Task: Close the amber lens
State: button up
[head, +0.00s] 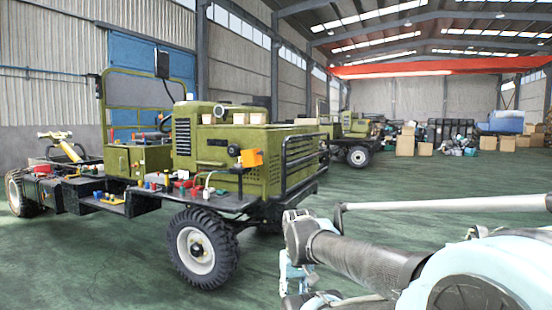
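The amber lens (251,158) is a small orange, box-like piece at the front right corner of the olive-green vehicle's body. It sits tilted and stands out from the green panel, beside a small dark round part (234,151). Its hinge and inner side are too small to make out. My arm reaches in from the lower right, and its pale blue end (291,272) is low in front of the vehicle, well below and to the right of the lens. The fingers cannot be made out clearly, and nothing held is visible.
The olive vehicle chassis (215,145) has a black front guard (303,160) and a large front wheel (203,248). Small coloured items lie along its side ledge. Green floor (120,265) is open in front. A second vehicle (350,128) and cardboard boxes (405,141) stand behind.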

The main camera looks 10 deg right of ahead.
aim_at(252, 158)
jog(key=i, duration=1)
